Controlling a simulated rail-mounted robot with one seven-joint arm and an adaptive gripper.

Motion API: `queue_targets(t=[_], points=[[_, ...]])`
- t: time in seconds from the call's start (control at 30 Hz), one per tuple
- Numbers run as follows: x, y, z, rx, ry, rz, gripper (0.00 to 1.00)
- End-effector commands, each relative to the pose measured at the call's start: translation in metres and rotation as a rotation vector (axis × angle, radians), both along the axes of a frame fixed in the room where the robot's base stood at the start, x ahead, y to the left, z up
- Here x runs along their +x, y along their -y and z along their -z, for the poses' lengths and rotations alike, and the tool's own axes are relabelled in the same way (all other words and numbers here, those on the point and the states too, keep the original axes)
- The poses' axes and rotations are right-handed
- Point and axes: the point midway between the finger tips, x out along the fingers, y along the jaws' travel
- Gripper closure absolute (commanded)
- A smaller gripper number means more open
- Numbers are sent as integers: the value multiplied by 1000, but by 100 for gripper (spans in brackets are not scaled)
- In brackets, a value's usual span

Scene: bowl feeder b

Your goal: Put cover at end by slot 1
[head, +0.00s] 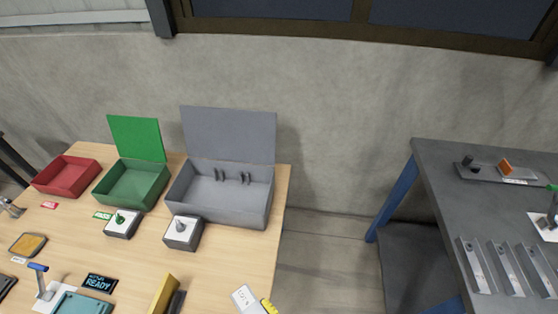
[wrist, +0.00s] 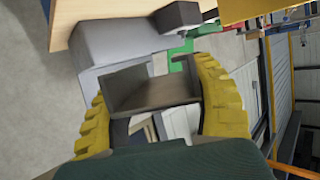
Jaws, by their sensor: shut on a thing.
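My gripper (wrist: 152,82), with yellow ridged fingers, is shut on a dark grey-brown, box-like piece (wrist: 155,95) in the wrist view. I take this piece to be the cover. In the head view only a bit of a yellow finger shows at the bottom edge, beside a white piece with printed text (head: 243,298). I cannot tell whether that white piece is part of what I hold. Several grey channel-like holders (head: 507,268) stand side by side on the dark table at right. No slot number is readable.
The wooden table (head: 255,260) holds a red bin (head: 66,176), a green bin (head: 130,186), a grey bin (head: 222,205), two small switch boxes and a READY display (head: 98,283). The dark table (head: 440,160) carries a rack (head: 490,172). A floor gap separates the tables.

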Motion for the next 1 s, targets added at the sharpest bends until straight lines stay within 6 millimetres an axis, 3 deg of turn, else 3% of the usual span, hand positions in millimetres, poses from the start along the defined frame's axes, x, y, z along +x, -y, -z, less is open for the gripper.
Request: queue_targets(t=[0.03, 0.1, 0.3, 0.67, 1.0], points=[[9, 15, -19, -3, 12, 85, 82], [21, 31, -32, -2, 16, 180, 82], [47, 60, -71, -1, 15, 355, 82], [37, 66, -163, -9, -14, 329, 82], [24, 67, -262, -14, -25, 268, 82]])
